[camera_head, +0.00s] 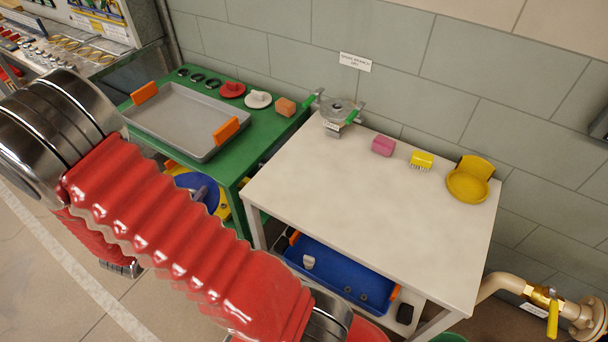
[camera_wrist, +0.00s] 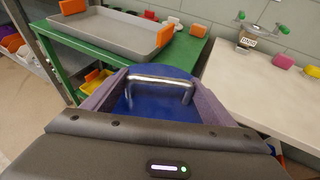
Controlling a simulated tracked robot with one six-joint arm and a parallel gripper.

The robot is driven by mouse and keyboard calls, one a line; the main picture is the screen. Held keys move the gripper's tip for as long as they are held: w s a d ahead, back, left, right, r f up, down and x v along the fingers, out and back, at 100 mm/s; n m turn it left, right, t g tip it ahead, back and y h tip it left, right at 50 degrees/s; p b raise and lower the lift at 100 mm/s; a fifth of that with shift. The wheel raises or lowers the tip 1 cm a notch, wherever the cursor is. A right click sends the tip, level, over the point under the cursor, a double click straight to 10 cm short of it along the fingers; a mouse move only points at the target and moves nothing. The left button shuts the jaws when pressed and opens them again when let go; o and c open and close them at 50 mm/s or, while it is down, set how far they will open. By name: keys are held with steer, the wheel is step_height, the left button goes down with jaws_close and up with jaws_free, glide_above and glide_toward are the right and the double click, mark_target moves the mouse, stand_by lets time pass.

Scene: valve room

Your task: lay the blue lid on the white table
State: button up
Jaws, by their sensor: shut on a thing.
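The blue lid (camera_wrist: 150,106) with a shiny metal bar handle (camera_wrist: 160,79) shows in the wrist view. It sits between the two purple-grey fingers of my gripper (camera_wrist: 158,90), which is shut on it. The fingers hide its sides, and my gripper body hides its near part. The white table (camera_head: 360,205) stands right of the green table in the head view, its front and middle bare. Its top also shows at the right of the wrist view (camera_wrist: 255,92).
Along the white table's back stand a metal device (camera_head: 338,112), a pink block (camera_head: 383,146), a yellow brush (camera_head: 421,160) and a yellow dish (camera_head: 467,186). A blue tray (camera_head: 330,265) lies below. The green table (camera_head: 246,160) holds a grey tray (camera_head: 180,112). A pipe (camera_head: 505,281) runs at right.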

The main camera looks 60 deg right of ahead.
steer(key=s+d+r+m+g, duration=0.1)
steer(key=s+d+m+g, duration=0.25)
steer(key=s+d, duration=0.45)
step_height(320, 180, up, 2)
steer(key=m+g+y, duration=0.5)
steer(key=m+g, duration=0.5)
steer(key=g, duration=0.2)
glide_above(343, 202)
steer(key=shift+r, duration=0.2)
steer(key=shift+f, duration=2.9)
steer(key=shift+f, duration=2.1)
